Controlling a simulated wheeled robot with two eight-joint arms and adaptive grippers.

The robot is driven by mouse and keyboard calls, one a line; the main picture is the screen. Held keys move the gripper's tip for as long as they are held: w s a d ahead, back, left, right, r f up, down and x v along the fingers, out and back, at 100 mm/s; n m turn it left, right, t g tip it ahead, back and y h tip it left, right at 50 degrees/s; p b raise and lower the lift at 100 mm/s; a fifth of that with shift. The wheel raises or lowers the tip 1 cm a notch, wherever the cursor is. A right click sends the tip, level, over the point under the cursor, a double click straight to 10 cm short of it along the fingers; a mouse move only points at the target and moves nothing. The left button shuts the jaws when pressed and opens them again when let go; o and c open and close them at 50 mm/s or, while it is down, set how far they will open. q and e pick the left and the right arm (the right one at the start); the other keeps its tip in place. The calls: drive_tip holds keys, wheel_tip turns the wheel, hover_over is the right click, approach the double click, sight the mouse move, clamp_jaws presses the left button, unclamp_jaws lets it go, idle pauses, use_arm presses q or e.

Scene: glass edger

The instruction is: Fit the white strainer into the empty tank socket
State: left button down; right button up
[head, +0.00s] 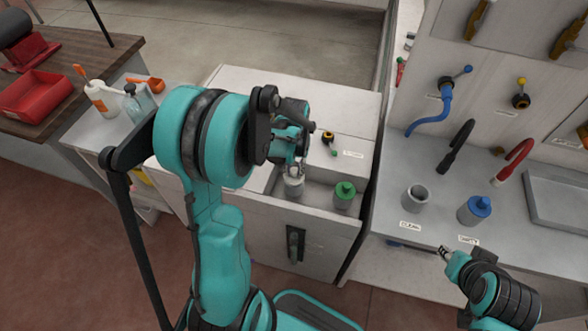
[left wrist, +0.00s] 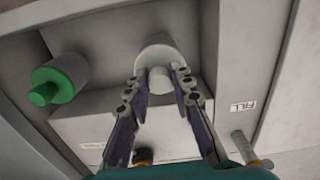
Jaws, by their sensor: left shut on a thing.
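The white strainer (head: 293,184) is over the recessed trough of the tank, left of a green-topped strainer (head: 344,194). In the left wrist view the white strainer (left wrist: 160,53) has a round pale body and a small knob. My left gripper (head: 297,168) reaches down over it. In the left wrist view its fingers (left wrist: 159,78) are shut on the knob. The socket is hidden below the strainer, and I cannot tell whether the strainer is seated. My right gripper (head: 444,251) is small in the head view, in front of the right counter, apart from the strainers.
A grey cup (head: 415,198) and a blue-topped canister (head: 474,210) stand on the right counter behind labels. Blue, black and red hoses (head: 434,122) rise behind them. In the left wrist view the green-topped strainer (left wrist: 62,78) stands close beside the white one.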

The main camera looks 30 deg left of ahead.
use_arm(q)
drive_tip(key=shift+f+b, duration=0.45)
drive_tip(key=shift+f, duration=0.15)
drive_tip(key=c, duration=1.2)
unclamp_jaws()
drive_tip(key=shift+r, duration=0.1)
wheel_tip(320, 180, up, 12)
drive_tip(key=shift+f, duration=0.1)
drive_tip(key=s+d+r+m+t, duration=0.1)
drive_tip(key=s+d+t, duration=0.1)
drive_tip(key=s+d, duration=0.1)
drive_tip(key=s+d+r+m+t, duration=0.1)
drive_tip(key=s+d+t, duration=0.1)
drive_tip(key=s+d, duration=0.2)
drive_tip(key=s+d+m+t, duration=0.1)
drive_tip(key=s+d+t, duration=0.2)
drive_tip(key=s, duration=0.1)
drive_tip(key=shift+d+r, duration=0.3)
drive_tip(key=shift+r, duration=0.1)
